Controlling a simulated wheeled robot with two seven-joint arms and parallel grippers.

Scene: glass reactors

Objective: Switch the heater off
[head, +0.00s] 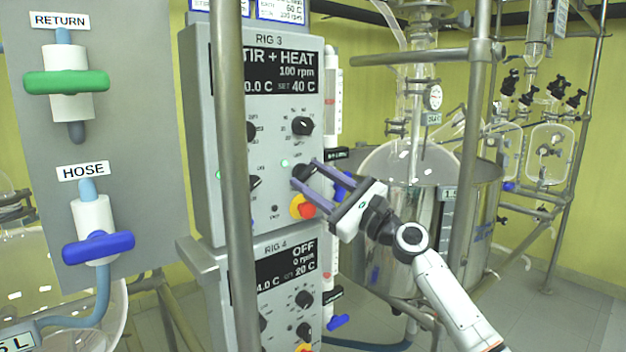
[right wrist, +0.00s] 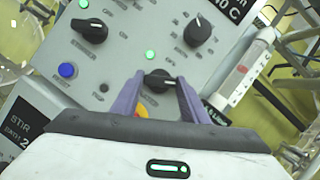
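The RIG 3 control box (head: 203,110) has a display (head: 285,75) reading "STIR + HEAT", 100 rpm and SET 40 C, partly hidden by a pole. My right gripper (head: 309,173) reaches its lower right black knob (head: 299,174) from the right. In the right wrist view, this knob (right wrist: 160,79) lies between the two purple fingertips (right wrist: 161,82), its pointer roughly crosswise. The fingers are spread, with a small gap visible on the right; contact on the left is unclear. A green lamp (head: 284,163) beside the knob is lit. My left gripper is out of view.
A red-and-yellow stop button (head: 303,207) sits just below the knob. A vertical pole (head: 232,150) crosses in front of the box. The RIG 4 box (head: 287,290), reading OFF, is below. A steel vessel (head: 425,235) stands behind my right arm.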

